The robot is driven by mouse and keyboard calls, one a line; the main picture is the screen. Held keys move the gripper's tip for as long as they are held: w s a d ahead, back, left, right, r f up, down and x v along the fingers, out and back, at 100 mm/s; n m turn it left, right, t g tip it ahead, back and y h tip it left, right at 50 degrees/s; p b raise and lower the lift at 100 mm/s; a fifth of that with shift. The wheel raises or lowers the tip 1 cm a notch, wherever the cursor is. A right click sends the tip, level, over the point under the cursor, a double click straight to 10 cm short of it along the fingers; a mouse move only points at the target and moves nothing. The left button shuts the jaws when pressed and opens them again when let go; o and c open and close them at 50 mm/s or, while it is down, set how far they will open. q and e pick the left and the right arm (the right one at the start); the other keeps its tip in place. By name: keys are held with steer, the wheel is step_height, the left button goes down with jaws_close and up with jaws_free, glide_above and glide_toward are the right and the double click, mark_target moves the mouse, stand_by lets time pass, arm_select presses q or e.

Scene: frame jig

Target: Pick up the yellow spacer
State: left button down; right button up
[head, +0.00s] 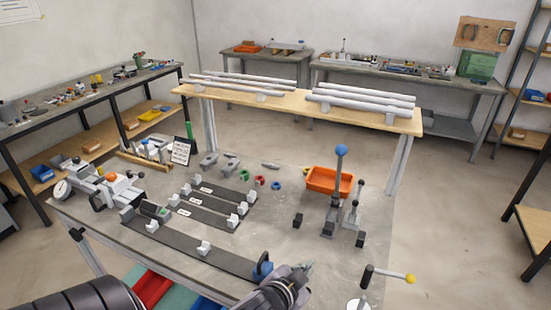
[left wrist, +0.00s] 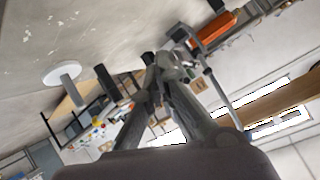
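A small yellow piece (head: 305,171), which looks like the yellow spacer, lies on the grey bench at the left edge of the orange bin (head: 316,186). It is tiny here, and its shape is hard to make out. My left gripper (head: 307,267) is over the bench's front edge, well in front of the yellow piece and apart from it. In the left wrist view my left gripper's fingers (left wrist: 160,65) come together at the tips with nothing seen between them. I cannot make out the yellow piece in the left wrist view. My right gripper is not in view.
A blue-knobbed toggle clamp (head: 341,152) stands in front of the bin. Dark jig bars (head: 190,246) with grey blocks fill the left. A wooden shelf (head: 290,106) with pipes spans the back.

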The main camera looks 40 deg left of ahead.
arm_select(q)
steer(key=s+f+g, duration=0.1)
steer(key=s+f, duration=0.1)
steer(key=s+d+f+g, duration=0.1)
steer(key=s, duration=0.1)
steer(key=s+f+n+g, duration=0.1)
steer(key=s+f, duration=0.1)
steer(key=s, duration=0.1)
steer(key=shift+s+d+f+g+h, duration=0.1)
steer(key=shift+d+f+g+h, duration=0.2)
steer(key=shift+f+h, duration=0.1)
steer(key=s+d+f+g+h, duration=0.1)
steer(key=s+d+f+g, duration=0.1)
steer(key=s, duration=0.3)
steer(key=s+d+f+g, duration=0.1)
steer(key=s+f+g, duration=0.2)
steer(key=s, duration=0.2)
step_height(320, 180, down, 27)
steer(key=s, duration=0.2)
steer(key=s+a+f+g, duration=0.2)
steer(key=s+a+f, duration=0.1)
steer(key=s+f, duration=1.2)
steer(key=shift+s+b, duration=0.3)
steer(key=shift+s, duration=0.2)
steer(key=c, duration=2.4)
jaws_free()
